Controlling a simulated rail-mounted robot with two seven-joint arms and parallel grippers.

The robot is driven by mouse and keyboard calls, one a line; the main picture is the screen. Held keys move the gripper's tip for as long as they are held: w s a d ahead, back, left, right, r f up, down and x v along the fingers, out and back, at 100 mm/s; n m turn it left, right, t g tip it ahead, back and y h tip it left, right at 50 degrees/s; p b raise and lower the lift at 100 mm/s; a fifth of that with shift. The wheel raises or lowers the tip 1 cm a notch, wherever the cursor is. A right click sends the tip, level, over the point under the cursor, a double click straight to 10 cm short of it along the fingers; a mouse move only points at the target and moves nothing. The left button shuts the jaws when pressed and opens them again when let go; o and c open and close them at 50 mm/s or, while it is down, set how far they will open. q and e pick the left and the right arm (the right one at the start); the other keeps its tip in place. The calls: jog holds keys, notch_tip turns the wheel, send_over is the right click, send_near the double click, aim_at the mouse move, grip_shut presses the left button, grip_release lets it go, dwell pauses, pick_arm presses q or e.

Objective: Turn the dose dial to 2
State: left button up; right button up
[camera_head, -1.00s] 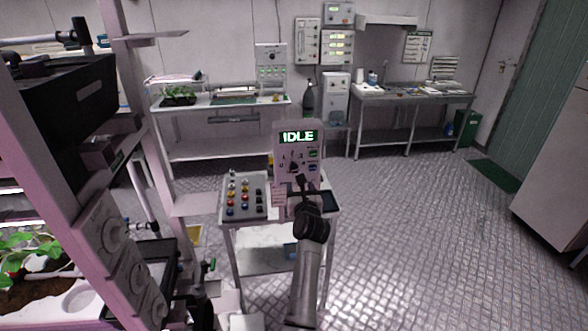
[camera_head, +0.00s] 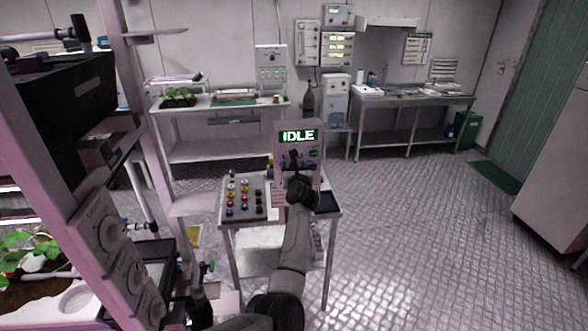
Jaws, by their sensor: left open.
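The dosing panel (camera_head: 282,148) stands upright on a small metal cart, and its green display (camera_head: 299,136) reads IDLE. My left gripper (camera_head: 294,160) is open, with its dark fingers in front of the panel face just below the display. The fingers and wrist hide the dose dial, so I cannot tell its setting or whether the fingers touch it. My right gripper is not in view.
A button board (camera_head: 246,197) with several coloured knobs lies on the cart (camera_head: 272,222) left of the panel. A rack with plants (camera_head: 28,255) is close at left. Benches (camera_head: 205,152) line the back wall. The floor (camera_head: 420,230) at right is clear.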

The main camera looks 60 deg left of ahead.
pick_arm(q)
jog(key=shift+c, duration=0.2)
jog(key=c, duration=0.9)
jog(key=shift+r+m+p, duration=0.2)
jog(key=shift+m+p, duration=0.5)
jog(key=shift+p, duration=0.25)
jog(key=m+p, duration=0.7)
jog(key=m, duration=0.1)
jog(key=shift+p, duration=0.3)
jog(key=m+p, duration=0.2)
jog(key=m, duration=0.1)
jog(key=shift+m+p, duration=0.3)
jog(key=m+p, duration=0.2)
jog(key=m, duration=0.2)
jog(key=shift+f, duration=0.15)
jog(key=shift+f+m+p, duration=0.1)
jog(key=shift+m+p, duration=0.75)
jog(key=shift+m, duration=0.55)
